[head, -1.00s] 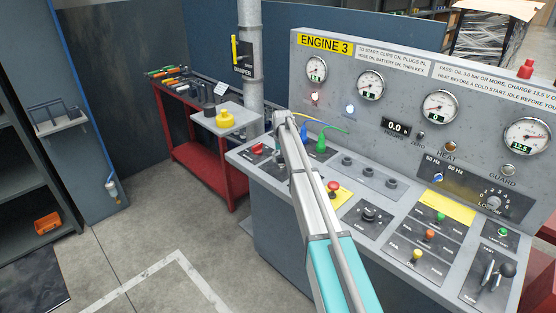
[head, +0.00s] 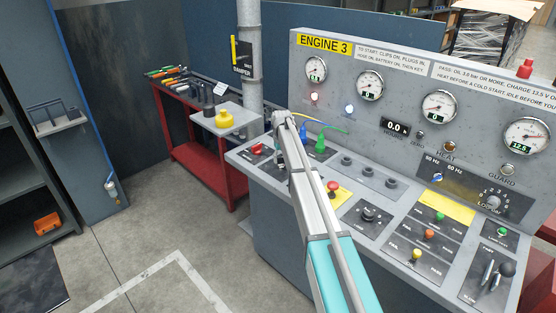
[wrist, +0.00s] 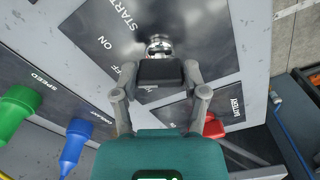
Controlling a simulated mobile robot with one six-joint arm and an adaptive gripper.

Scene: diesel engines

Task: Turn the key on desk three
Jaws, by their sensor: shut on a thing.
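The Engine 3 desk (head: 310,163) stands at the right in the head view. In the wrist view, the key switch plate (wrist: 112,40) is marked START, ON and OFF. A round metal lock (wrist: 158,43) sits in this plate. My gripper (wrist: 160,74) is shut on the dark head of the key (wrist: 160,72), right at the lock. The fingers hide part of the key and of the markings, so I cannot tell which position it points to. In the head view my arm hides the key.
A green plug (wrist: 16,108) marked SPEED and a blue plug (wrist: 75,145) lie beside the plate. A red battery knob (wrist: 213,126) is close to the gripper. A red emergency button (head: 333,187) is near my arm. A red bench (head: 205,170) stands behind; the floor at left is clear.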

